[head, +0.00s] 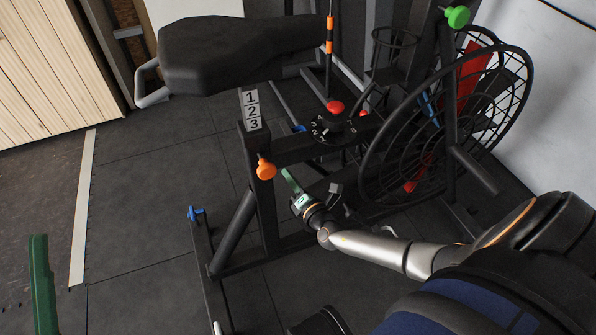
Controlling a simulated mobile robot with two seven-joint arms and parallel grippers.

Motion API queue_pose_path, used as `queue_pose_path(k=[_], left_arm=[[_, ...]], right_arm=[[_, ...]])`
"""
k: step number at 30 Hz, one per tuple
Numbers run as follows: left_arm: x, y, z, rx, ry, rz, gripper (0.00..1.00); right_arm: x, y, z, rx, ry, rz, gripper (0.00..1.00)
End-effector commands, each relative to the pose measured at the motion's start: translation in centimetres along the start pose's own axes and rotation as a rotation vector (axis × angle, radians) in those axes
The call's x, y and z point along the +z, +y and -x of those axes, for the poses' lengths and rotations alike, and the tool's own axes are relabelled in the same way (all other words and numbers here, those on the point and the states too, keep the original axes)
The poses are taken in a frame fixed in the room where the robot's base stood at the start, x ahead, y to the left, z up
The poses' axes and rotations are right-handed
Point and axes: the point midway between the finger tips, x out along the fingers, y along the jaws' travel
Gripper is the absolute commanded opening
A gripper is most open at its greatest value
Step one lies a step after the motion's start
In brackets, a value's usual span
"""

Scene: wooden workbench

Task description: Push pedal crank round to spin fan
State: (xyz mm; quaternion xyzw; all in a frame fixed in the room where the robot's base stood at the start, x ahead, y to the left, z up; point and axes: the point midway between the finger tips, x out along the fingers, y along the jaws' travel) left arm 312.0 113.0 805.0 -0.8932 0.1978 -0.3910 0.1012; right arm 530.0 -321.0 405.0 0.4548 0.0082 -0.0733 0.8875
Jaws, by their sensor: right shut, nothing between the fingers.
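The exercise bike stands on the floor, with its large caged fan wheel (400,160) at the right; red parts show behind the wires. My right gripper (287,173) reaches in from the right, its green fingers shut and empty. It is low beside the bike frame (262,190), just right of the orange knob (265,169). I cannot tell whether it touches the frame. The pedal crank cannot be made out clearly; my arm and the frame may hide it.
The black seat (235,50) overhangs at the top. A red knob (335,107) sits on a numbered dial at the frame's middle. A green knob (457,16) is at the upper right.

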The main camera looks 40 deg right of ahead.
Motion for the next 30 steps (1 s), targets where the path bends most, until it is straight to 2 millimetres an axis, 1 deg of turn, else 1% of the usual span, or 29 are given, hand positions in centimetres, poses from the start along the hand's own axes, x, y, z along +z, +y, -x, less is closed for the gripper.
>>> queue_pose_path(k=[1, 3, 4, 6, 9, 13, 18, 26, 30], left_arm=[[0.5, 0.3, 0.5, 0.002, -0.002, -0.002, 0.5], [0.8, 0.6, 0.7, 0.005, -0.004, -0.003, 0.5], [0.6, 0.5, 0.5, 0.005, -0.006, -0.002, 0.5], [0.5, 0.5, 0.4, 0.005, -0.007, -0.001, 0.5], [0.5, 0.5, 0.4, 0.005, -0.005, 0.0, 0.5], [0.5, 0.4, 0.4, 0.004, -0.005, 0.0, 0.5], [0.5, 0.4, 0.4, 0.004, -0.005, 0.0, 0.5], [0.5, 0.3, 0.4, 0.003, -0.005, -0.003, 0.5], [0.3, 0.2, 0.3, 0.003, -0.006, -0.005, 0.5]], right_arm=[[-0.2, -0.2, -1.1, 0.002, -0.002, -0.001, 0.0], [-0.1, -0.1, -2.2, 0.001, -0.002, -0.001, 0.0], [0.6, -0.2, -1.6, -0.002, 0.001, 0.001, 0.0], [1.6, -0.1, -1.2, -0.001, 0.001, 0.0, 0.0], [2.6, -0.1, -0.8, -0.002, 0.002, 0.0, 0.0], [3.4, -0.1, -0.5, -0.002, 0.002, 0.0, 0.0], [3.8, 0.0, -0.5, 0.0, 0.002, -0.001, 0.0], [3.7, 0.0, -0.5, -0.001, 0.002, -0.001, 0.0], [3.5, 0.4, -0.4, -0.001, 0.002, -0.002, 0.0]])
